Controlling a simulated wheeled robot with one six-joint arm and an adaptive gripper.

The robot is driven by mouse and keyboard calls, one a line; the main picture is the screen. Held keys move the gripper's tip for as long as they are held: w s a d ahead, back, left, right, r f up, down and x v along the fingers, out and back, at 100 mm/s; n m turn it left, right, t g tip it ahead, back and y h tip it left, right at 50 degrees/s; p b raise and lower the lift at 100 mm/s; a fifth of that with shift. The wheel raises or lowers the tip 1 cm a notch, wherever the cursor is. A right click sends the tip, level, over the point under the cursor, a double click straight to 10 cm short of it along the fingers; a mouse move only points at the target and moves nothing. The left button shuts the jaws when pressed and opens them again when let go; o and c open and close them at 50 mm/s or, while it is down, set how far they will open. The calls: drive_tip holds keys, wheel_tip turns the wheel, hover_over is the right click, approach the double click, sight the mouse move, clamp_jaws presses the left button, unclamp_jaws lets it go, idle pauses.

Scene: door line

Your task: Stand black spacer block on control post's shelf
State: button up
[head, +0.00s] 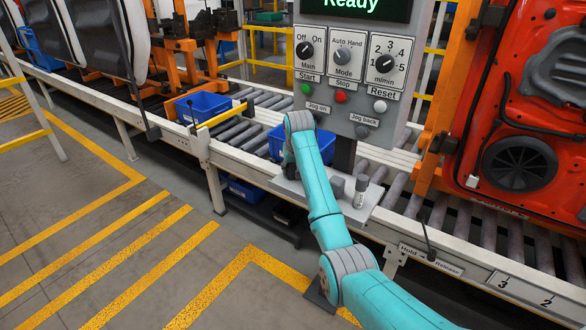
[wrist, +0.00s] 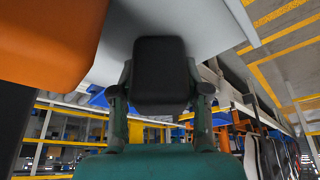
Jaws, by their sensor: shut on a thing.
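The black spacer block (wrist: 160,72) is between the two fingers of my gripper (wrist: 161,92) in the wrist view. The gripper is shut on it. The block stands out past the fingertips against a light grey surface, which looks like the shelf; I cannot tell whether they touch. In the head view the control post (head: 350,55) carries a panel with knobs and a "Ready" display. Its light grey shelf (head: 364,211) sits low in front of the conveyor.
A dark grey block (head: 337,187) and a small grey upright item (head: 361,190) are on the shelf, right of my arm. Blue bins (head: 202,106) stand on the roller conveyor. A red door (head: 530,110) hangs at right. A large orange shape (wrist: 50,40) is near the gripper.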

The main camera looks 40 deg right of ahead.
drive_tip(key=o, duration=1.2)
drive_tip(key=shift+c, duration=0.2)
drive_tip(key=v, duration=1.2)
drive_tip(key=shift+r, duration=0.1)
